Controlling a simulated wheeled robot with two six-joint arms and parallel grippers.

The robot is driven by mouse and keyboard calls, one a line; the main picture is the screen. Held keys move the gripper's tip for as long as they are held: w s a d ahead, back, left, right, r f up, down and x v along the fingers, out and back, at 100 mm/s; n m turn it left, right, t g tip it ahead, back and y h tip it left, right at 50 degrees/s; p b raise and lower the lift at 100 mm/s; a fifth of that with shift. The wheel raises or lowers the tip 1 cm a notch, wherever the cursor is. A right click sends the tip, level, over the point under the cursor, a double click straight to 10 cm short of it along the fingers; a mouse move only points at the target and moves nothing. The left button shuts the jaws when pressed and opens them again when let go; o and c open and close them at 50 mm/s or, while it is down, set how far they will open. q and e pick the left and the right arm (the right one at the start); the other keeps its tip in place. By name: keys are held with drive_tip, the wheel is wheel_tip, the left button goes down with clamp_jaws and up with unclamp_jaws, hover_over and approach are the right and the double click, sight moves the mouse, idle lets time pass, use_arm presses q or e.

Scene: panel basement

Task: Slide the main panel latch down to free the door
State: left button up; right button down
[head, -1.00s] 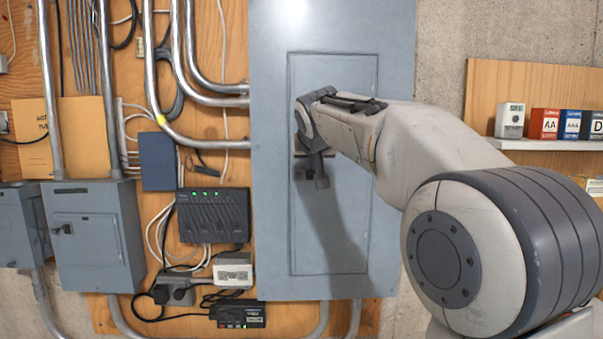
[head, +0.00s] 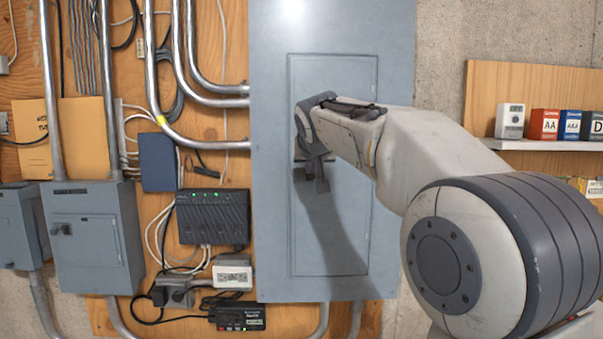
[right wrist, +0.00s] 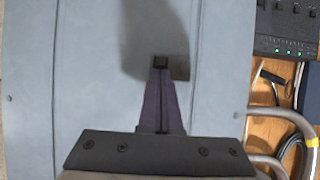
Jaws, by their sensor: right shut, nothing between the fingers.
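The grey main panel (head: 270,220) stands upright in the middle of the head view, with its narrow door (head: 307,240) flush in its front. My right gripper (head: 319,183) is at the door's left edge, about mid-height, and partly hides the latch area. In the right wrist view my right gripper (right wrist: 160,72) is shut, with nothing between its fingers. My left gripper is not in view.
Metal conduits (head: 165,75), a black box with green lights (head: 213,217) and a smaller grey box (head: 90,240) are on the plywood left of the panel. A shelf with small boxes (head: 545,125) is at right. The panel's lower front is clear.

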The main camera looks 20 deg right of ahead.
drive_tip(key=shift+r, duration=0.1)
idle(0.3)
drive_tip(key=shift+s+a+b, duration=0.15)
drive_tip(key=shift+s+b, duration=0.25)
drive_tip(key=shift+s, duration=0.1)
drive_tip(key=shift+s+a+b, duration=0.15)
drive_tip(key=shift+s+b, duration=0.25)
drive_tip(key=shift+s, duration=0.1)
drive_tip(key=s+b, duration=0.1)
drive_tip(key=s, duration=0.1)
drive_tip(key=s+a+b, duration=0.1)
drive_tip(key=s, duration=0.1)
drive_tip(key=shift+s+a, duration=0.15)
drive_tip(key=shift+s, duration=0.2)
